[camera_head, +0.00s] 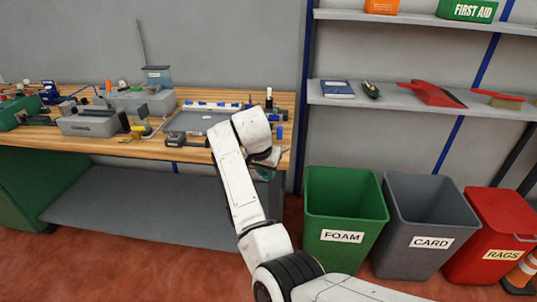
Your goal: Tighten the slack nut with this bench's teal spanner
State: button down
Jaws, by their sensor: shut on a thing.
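My gripper (266,158) is at the right front end of the wooden workbench (185,153), partly hidden by my own white arm. Its fingers are small and hard to make out. A teal piece (265,173) shows right below it, at the bench's front edge. It looks like the teal spanner held in the jaws, but its full shape is hidden. I cannot make out the slack nut. A grey tray (185,123) lies on the bench to the left of my arm.
Grey boxes (88,123) and several tools crowd the bench's left half. Small dark and blue items (270,104) stand at its right end. Green (345,205), grey (430,210) and red (490,225) bins stand on the floor at right. Shelves (410,100) hang above them.

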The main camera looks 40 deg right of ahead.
jog(key=s+a+f+n+t+y, duration=0.1)
jog(key=s+a+f+n+y, duration=0.1)
jog(key=s+a+f+n, duration=0.4)
jog(key=s+a+f+n+t+y, duration=0.1)
jog(key=s+a+f+n, duration=0.5)
jog(key=s+a+f, duration=0.6)
jog(key=a+f+y, duration=0.1)
jog(key=a, duration=0.4)
jog(key=shift+n+t, duration=0.3)
